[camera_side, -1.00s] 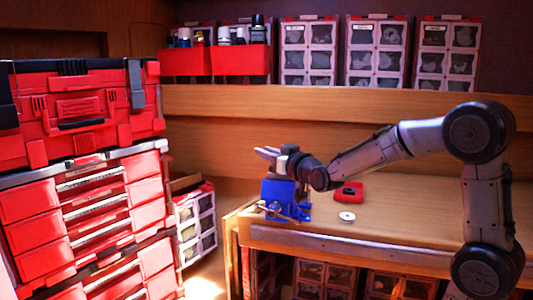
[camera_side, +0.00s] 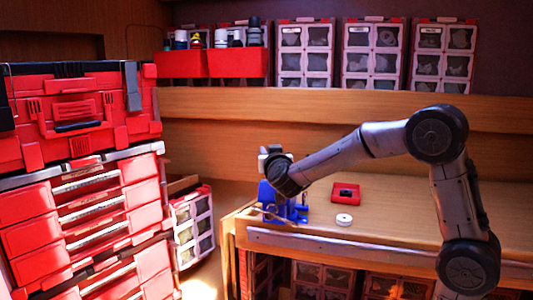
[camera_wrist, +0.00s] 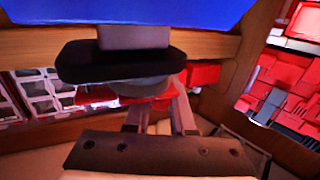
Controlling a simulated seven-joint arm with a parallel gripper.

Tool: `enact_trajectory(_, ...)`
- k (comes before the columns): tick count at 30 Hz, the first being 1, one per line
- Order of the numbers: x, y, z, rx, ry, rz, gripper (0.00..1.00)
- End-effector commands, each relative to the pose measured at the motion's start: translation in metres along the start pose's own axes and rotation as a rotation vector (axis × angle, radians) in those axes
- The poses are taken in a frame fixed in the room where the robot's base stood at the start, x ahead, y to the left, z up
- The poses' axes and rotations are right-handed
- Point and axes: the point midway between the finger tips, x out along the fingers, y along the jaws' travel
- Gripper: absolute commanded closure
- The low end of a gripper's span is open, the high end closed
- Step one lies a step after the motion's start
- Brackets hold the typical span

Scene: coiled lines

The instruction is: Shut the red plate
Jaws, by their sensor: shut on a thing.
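My gripper (camera_wrist: 160,108) shows in the wrist view with its fingers reaching to a grey rounded part (camera_wrist: 140,90) beneath a black bar (camera_wrist: 122,60). The fingertips are partly hidden there, so the exact grip is unclear. A blue body (camera_wrist: 150,14) fills the top. In the side view my gripper (camera_side: 264,158) is just above the blue vise (camera_side: 284,204) at the bench's left end; its fingers are mostly hidden. A small red block (camera_side: 345,193) lies on the bench. A red piece (camera_wrist: 130,98) shows behind the fingers; I cannot tell whether either is the red plate.
A white ring (camera_side: 344,219) lies near the bench's front edge. A red tool cabinet (camera_side: 80,215) stands at left, with a clear-drawer box (camera_side: 193,225) beside it. Red bins (camera_side: 238,64) and drawer units (camera_side: 373,53) line the back shelf.

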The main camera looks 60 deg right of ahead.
Motion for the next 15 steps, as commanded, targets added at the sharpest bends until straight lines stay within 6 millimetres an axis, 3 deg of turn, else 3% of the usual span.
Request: enact_trajectory(15,0.0032,0.0035,-0.0009,0.002,0.002,0.063,1.00)
